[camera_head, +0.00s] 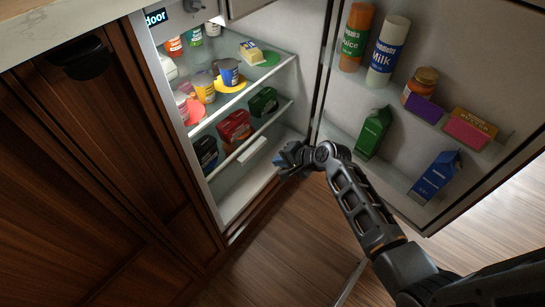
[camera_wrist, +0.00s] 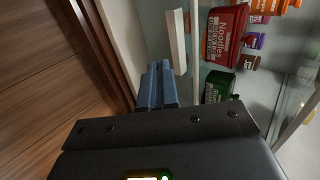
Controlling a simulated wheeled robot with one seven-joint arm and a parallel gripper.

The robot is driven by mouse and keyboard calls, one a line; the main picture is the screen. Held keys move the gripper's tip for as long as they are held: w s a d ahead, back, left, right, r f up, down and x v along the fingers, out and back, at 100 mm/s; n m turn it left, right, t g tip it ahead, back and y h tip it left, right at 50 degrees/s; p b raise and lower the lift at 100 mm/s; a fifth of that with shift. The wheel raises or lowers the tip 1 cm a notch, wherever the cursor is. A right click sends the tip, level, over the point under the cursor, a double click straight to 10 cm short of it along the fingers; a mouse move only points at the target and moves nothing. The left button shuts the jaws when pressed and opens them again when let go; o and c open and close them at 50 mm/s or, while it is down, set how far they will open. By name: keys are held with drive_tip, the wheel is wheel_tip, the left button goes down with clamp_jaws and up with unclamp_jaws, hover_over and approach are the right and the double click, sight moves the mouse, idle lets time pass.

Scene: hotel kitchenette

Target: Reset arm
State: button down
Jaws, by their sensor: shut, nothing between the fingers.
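My gripper (camera_head: 284,158) is in front of the open fridge, near the lower compartment and just left of the open door. Its blue-grey fingers also show in the wrist view (camera_wrist: 158,84), close together and with nothing between them. My arm reaches up to it from the lower right of the head view. The fridge door (camera_head: 325,70) stands wide open to the right. In the wrist view, a white bar-shaped thing (camera_wrist: 175,40) lies just beyond the fingertips.
Fridge shelves hold cups, a red noodles box (camera_head: 235,130) and a green box (camera_head: 263,101). The door racks hold a juice bottle (camera_head: 356,37), a milk bottle (camera_head: 388,50), a green carton (camera_head: 373,132) and a blue carton (camera_head: 435,177). Wooden cabinets (camera_head: 100,150) stand left; floor is clear below.

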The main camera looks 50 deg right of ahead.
drive_tip(key=shift+s+r, duration=0.3)
drive_tip(key=shift+s, duration=0.1)
drive_tip(key=s+a+r+n+t+h, duration=0.1)
drive_tip(key=s+a+r+n, duration=0.2)
drive_tip(key=s, duration=0.4)
drive_tip(key=s+a+r+n+h, duration=0.1)
drive_tip(key=s+a+r+n, duration=0.1)
drive_tip(key=s+a+n, duration=0.35)
drive_tip(key=s+a+r+n+t, duration=0.1)
drive_tip(key=s+a+r, duration=0.1)
drive_tip(key=s, duration=0.6)
drive_tip(key=s+a+r+n+t+y, duration=0.15)
drive_tip(key=s+a+r+n, duration=0.3)
drive_tip(key=r, duration=0.55)
drive_tip(key=s+a+r+n+t, duration=0.25)
drive_tip(key=s+a+r, duration=0.3)
drive_tip(key=r, duration=0.45)
wheel_tip(320, 180, up, 24)
drive_tip(key=n+p, duration=0.1)
drive_tip(key=p, duration=2.3)
drive_tip(key=shift+s+d+r+g+p, duration=0.15)
drive_tip(key=shift+s+r+g+p, duration=0.05)
drive_tip(key=shift+r+g+p, duration=0.1)
